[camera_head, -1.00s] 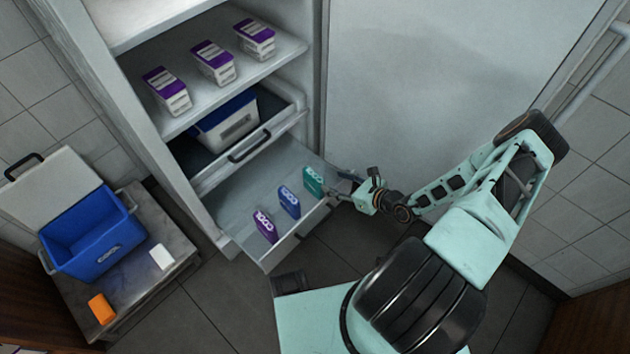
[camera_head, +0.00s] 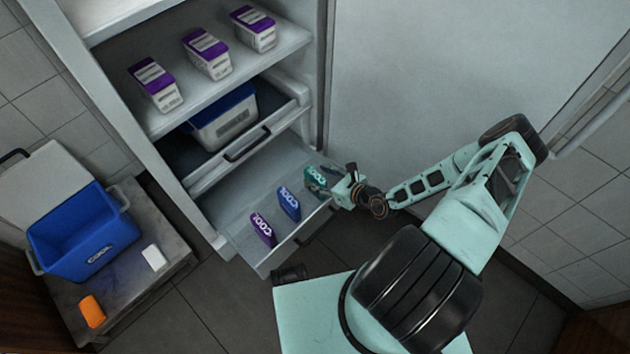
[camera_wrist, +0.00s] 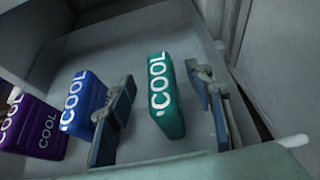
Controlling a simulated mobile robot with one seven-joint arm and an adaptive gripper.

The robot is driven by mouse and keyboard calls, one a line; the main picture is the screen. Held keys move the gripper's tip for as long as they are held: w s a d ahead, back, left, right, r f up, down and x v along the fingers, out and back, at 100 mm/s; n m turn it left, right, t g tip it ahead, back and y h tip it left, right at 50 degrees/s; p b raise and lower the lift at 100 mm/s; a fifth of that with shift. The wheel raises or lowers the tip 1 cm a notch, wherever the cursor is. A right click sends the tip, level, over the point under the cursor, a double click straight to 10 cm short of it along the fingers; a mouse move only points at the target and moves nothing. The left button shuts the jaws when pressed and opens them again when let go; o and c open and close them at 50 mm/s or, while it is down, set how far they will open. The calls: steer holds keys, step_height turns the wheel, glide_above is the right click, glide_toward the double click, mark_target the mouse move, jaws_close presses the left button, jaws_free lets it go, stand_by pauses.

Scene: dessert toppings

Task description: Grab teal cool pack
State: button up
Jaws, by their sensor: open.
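The teal cool pack (camera_head: 314,178) stands in the open lower drawer, at the right end of a row of packs. In the wrist view the teal pack (camera_wrist: 163,95), marked COOL, stands upright between my two fingers. My gripper (camera_head: 328,178) is at the drawer's right end, its fingers around the pack. In the wrist view my gripper (camera_wrist: 165,115) is open, with a visible gap between each finger and the pack. A blue pack (camera_wrist: 82,105) is just left of the left finger. A purple pack (camera_wrist: 32,125) is further left.
The open drawer (camera_head: 240,205) has a raised front wall close to my wrist. Tubs with purple lids (camera_head: 207,52) stand on the shelf above. A blue cooler (camera_head: 75,245) stands open at the left, beside a white block (camera_head: 153,258) and an orange block (camera_head: 92,312).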

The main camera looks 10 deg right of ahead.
jaws_close()
stand_by(0.4)
